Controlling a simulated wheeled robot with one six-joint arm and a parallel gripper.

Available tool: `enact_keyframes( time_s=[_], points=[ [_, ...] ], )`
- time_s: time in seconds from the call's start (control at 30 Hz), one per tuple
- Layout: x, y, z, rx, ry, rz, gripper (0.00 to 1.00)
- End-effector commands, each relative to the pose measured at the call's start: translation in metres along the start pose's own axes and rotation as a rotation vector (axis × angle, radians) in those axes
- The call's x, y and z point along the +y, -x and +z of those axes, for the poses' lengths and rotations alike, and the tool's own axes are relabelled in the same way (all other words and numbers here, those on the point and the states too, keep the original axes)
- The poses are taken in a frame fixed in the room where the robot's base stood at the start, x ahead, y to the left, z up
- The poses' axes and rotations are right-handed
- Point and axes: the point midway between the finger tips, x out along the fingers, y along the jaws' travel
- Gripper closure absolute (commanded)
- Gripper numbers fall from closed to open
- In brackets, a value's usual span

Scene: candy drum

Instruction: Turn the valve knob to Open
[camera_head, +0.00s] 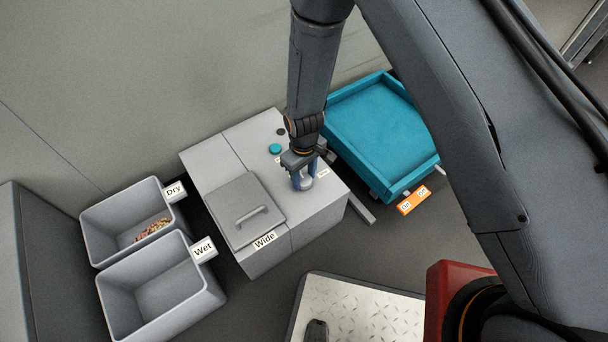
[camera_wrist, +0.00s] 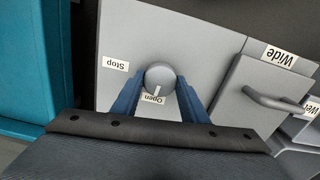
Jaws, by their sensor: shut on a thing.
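The valve knob (camera_wrist: 160,75) is a round grey knob on top of the grey machine (camera_head: 322,203). My gripper (camera_wrist: 161,92) is shut on it, with a blue finger on each side; in the head view the knob (camera_head: 306,183) shows below the fingers. A light pointer mark (camera_wrist: 156,90) on the knob faces the "Open" label (camera_wrist: 152,99). The "Stop" label (camera_wrist: 115,64) lies to the left of the knob in the wrist view. Part of the knob is hidden by my gripper in the head view.
A lid with a handle (camera_head: 252,217) and a "Wide" label (camera_head: 265,240) is beside the knob. A teal button (camera_head: 275,149) is behind. The teal tray (camera_head: 345,137) stands right. Grey "Dry" (camera_head: 97,222) and "Wet" (camera_head: 122,320) bins stand left, candy in Dry.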

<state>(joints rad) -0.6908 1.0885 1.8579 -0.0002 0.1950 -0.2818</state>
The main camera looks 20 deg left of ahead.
Motion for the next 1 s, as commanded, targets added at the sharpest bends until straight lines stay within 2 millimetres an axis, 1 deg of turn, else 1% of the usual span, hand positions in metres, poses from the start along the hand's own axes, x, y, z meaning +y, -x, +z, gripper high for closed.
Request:
enact_keyframes(
  time_s=[0.1,0.3,0.77,0.8,0.9,1.0],
  points=[
    [-0.0014,0.0004,0.0014,-0.003,0.049,-0.001,0.83],
    [-0.0015,-0.0001,0.0015,-0.003,0.093,-0.001,0.83],
    [-0.0017,-0.0004,0.0013,-0.003,0.107,-0.001,0.83],
    [-0.0017,-0.0003,0.0013,-0.003,0.107,-0.001,0.55],
    [-0.0011,-0.0003,0.0011,-0.003,0.105,-0.001,0.41],
    [0.0000,-0.0002,0.0011,-0.002,0.103,-0.001,0.41]
  ],
)
